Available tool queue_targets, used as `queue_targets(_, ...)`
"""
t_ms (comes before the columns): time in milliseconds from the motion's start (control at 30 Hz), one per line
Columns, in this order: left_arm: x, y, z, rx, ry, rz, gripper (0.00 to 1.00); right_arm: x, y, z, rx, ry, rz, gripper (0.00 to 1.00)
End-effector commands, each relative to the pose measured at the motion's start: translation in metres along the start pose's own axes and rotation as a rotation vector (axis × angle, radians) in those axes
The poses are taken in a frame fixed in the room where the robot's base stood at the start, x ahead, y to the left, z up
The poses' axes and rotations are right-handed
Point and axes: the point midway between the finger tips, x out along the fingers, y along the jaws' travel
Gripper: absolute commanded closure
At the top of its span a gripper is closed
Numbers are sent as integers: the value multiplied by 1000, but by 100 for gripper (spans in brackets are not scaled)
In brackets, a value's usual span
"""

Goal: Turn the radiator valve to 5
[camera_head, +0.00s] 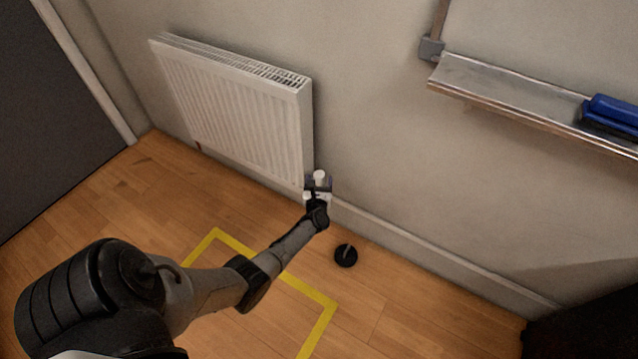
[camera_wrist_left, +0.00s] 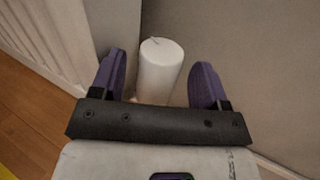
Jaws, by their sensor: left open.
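The white radiator (camera_head: 240,115) hangs low on the wall. Its valve, a white cylindrical knob (camera_head: 320,177), is at the radiator's lower right corner. My left gripper (camera_head: 318,186) is at the valve. In the left wrist view the white knob (camera_wrist_left: 160,68) is between the two purple fingers of the open left gripper (camera_wrist_left: 160,85), with a gap visible on both sides. A thin dark mark shows on top of the knob; no numbers can be read. My right gripper is not in view.
A small black round object (camera_head: 346,255) is on the wooden floor, right of my left arm. Yellow tape (camera_head: 320,325) marks the floor. A wall ledge (camera_head: 500,92) with a blue object (camera_head: 612,112) is at the upper right. A dark door (camera_head: 50,110) is at the left.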

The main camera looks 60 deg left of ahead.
Motion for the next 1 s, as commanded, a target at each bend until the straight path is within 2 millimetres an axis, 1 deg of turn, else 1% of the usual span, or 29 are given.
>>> queue_targets(100, 3, 0, 0, 0, 0, 0, 31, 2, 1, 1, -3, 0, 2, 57)
queue_targets(367, 4, 0, 0, 0, 0, 0, 31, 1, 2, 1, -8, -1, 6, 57)
queue_targets(867, 3, 0, 0, 0, 0, 0, 78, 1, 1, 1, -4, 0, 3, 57)
queue_targets(900, 3, 0, 0, 0, 0, 0, 80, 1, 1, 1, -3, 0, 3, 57)
queue_targets(1000, 3, 0, 0, 0, 0, -4, 80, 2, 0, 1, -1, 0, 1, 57)
